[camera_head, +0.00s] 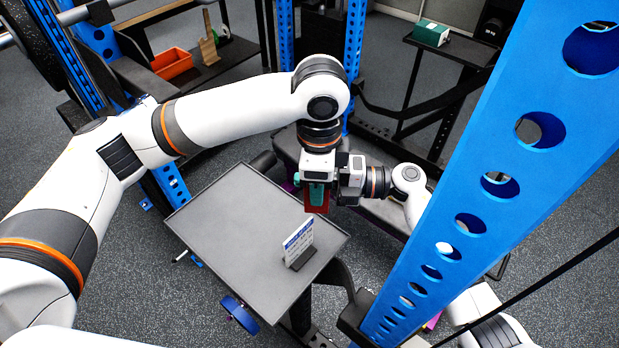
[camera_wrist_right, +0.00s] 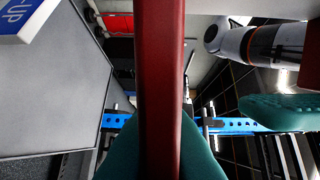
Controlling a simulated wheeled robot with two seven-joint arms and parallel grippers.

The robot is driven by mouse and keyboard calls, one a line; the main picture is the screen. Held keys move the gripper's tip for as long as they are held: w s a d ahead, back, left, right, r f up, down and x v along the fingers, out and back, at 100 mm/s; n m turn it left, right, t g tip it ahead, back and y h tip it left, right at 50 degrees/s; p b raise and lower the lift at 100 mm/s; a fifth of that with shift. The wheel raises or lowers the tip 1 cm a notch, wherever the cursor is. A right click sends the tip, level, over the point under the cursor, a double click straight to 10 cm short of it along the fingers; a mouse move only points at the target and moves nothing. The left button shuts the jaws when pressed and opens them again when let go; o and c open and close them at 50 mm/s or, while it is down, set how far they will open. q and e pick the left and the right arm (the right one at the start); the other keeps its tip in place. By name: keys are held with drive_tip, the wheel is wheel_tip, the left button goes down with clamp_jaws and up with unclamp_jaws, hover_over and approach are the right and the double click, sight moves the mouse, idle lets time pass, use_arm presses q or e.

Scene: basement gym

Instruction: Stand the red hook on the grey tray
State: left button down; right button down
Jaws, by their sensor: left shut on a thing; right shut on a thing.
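The red hook (camera_head: 317,208) is held in the air by the right edge of the grey tray (camera_head: 215,215); only a small dark red part shows in the head view. My left gripper (camera_head: 318,192), with teal fingers, is shut on it from above. My right gripper (camera_head: 343,196) meets it from the right and is also shut on it. In the right wrist view the hook (camera_wrist_right: 161,75) is a long red bar between the teal fingers (camera_wrist_right: 160,145). Its full shape is hidden. The tray (camera_wrist_right: 55,95) fills the left there.
A small white sign with blue print (camera_head: 298,240) stands in a dark base near the tray's right side. The rest of the tray is bare. A blue perforated post (camera_head: 470,222) crosses in front of my right arm. An orange bin (camera_head: 172,63) sits on a shelf behind.

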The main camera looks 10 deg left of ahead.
idle(0.7)
use_arm(q)
drive_tip(key=c, duration=0.6)
unclamp_jaws()
drive_tip(key=shift+c, duration=0.2)
